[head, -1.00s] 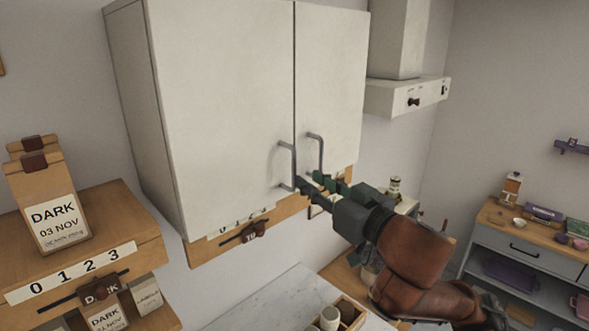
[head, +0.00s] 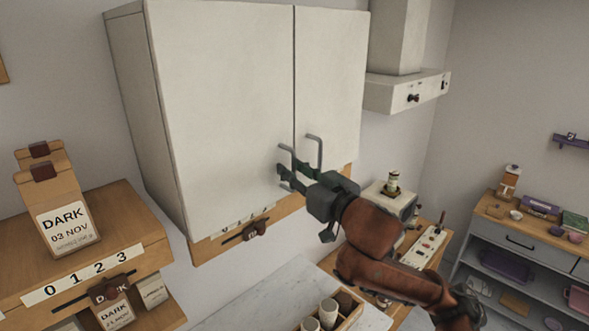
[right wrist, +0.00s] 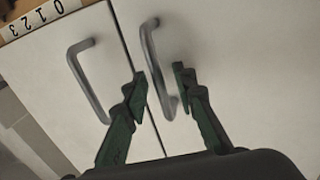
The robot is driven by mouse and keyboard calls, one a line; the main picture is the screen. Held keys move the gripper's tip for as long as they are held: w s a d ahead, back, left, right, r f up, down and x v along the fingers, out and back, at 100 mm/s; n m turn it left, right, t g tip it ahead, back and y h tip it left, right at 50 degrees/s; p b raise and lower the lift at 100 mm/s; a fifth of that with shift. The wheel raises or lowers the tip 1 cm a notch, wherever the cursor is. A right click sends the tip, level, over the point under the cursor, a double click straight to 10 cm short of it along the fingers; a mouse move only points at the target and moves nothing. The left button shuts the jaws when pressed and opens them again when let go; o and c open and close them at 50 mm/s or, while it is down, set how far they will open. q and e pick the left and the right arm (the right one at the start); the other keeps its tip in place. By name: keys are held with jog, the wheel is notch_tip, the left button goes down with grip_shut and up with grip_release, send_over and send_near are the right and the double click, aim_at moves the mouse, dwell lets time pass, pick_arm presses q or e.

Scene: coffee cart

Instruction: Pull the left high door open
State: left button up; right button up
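The left high door (head: 220,110) of the white wall cupboard is shut, flush with the right high door (head: 333,80). Its grey bar handle (head: 286,149) is near the seam. The right door's handle (head: 319,148) stands beside it. My right gripper (head: 287,172) is at the left door's handle. In the right wrist view, turned about upside down, the open fingers (right wrist: 160,80) straddle the left door's handle (right wrist: 147,43), with gaps showing on both sides. The right door's handle (right wrist: 83,75) is outside the fingers. My left gripper is not in view.
A numbered rail (head: 240,224) runs under the cupboard. Coffee bags (head: 62,208) stand on a wooden shelf at left. A wooden box with cups (head: 347,318) sits on the marble counter below. A hood (head: 405,92) is right of the cupboard.

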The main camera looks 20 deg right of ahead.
jog(key=shift+c, duration=0.2)
grip_shut()
dwell(0.4)
